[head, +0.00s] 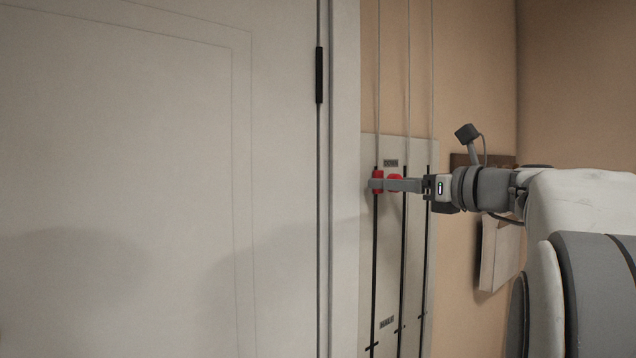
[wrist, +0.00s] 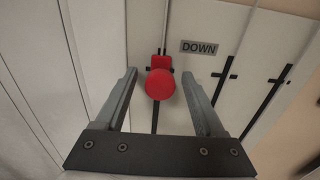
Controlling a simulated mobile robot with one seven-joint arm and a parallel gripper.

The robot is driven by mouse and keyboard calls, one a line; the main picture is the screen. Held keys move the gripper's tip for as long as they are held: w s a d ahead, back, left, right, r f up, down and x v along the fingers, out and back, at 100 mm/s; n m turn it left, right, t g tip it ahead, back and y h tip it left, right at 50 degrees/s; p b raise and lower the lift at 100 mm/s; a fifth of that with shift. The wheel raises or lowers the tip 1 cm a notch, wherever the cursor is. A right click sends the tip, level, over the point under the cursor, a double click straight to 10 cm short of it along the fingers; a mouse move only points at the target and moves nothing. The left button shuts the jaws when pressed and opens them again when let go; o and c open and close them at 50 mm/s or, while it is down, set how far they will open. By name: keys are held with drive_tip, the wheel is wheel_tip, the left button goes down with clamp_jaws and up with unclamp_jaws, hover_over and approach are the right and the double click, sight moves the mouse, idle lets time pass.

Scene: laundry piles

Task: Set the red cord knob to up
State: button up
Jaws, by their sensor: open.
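The red cord knob (wrist: 160,84) is a round ball in front of a small red block on a dark vertical slot, left of the DOWN label (wrist: 198,47) in the wrist view. In the head view the red knob (head: 394,181) is near the top of the pale wall panel (head: 415,260), just below the DOWN label (head: 390,163), partly hidden by a finger. My gripper (wrist: 158,74) is open, with one finger on each side of the knob. Gaps show between the knob and both fingers. My gripper (head: 376,184) reaches in from the right in the head view.
A pale door (head: 180,180) with a black hinge (head: 319,75) stands left of the panel. Several thin cords (head: 409,70) run up the wall. The panel has other dark slots to the right. A lower label (head: 387,322) is too small to read.

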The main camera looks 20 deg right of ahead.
clamp_jaws()
idle(1.3)
